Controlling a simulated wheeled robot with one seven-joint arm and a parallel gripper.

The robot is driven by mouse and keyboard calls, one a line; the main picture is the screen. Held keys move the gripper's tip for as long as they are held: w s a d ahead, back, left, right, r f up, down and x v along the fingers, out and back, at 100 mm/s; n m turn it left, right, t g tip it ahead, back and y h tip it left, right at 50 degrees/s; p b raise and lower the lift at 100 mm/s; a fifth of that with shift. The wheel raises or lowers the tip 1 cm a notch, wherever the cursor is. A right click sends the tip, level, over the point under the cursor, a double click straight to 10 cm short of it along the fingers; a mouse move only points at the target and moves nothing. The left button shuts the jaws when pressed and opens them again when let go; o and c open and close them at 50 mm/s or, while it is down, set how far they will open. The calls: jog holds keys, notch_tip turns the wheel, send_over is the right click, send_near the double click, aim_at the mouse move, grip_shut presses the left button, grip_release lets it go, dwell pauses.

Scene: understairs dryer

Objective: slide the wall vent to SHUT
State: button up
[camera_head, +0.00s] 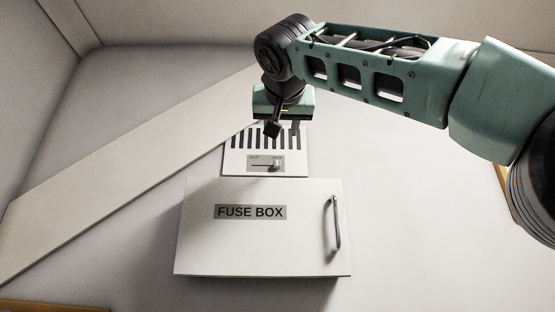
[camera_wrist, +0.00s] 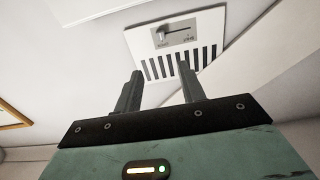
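The white wall vent (camera_head: 230,162) has a row of dark vertical slots and, below them, a grey slider plate (camera_head: 256,160). The slider knob (camera_head: 277,163) sits at the right end of its track in the head view. The wrist view shows the vent (camera_wrist: 205,38) turned over, with the knob (camera_wrist: 160,33) at the left end. The small labels by the track are too blurred to read surely. My gripper (camera_head: 284,128) is in front of the vent's upper part. In the wrist view its two fingers (camera_wrist: 160,88) are apart with nothing between them, short of the knob.
A white fuse box (camera_head: 262,245) with a dark handle (camera_head: 335,222) on its right juts out just below the vent. A sloping pale stair board (camera_head: 110,192) rises from the left to behind the vent. The wall right of the fuse box is clear.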

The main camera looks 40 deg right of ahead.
aim_at(277, 163)
jog(key=p+x, duration=0.5)
jog(key=x, duration=0.9)
jog(key=shift+w+d, duration=0.15)
jog(key=shift+w, duration=0.2)
jog(key=shift+w+d+f+p, duration=0.1)
jog(key=shift+w+d+p, duration=0.3)
jog(key=shift+w, duration=0.2)
jog(key=shift+c, duration=0.3)
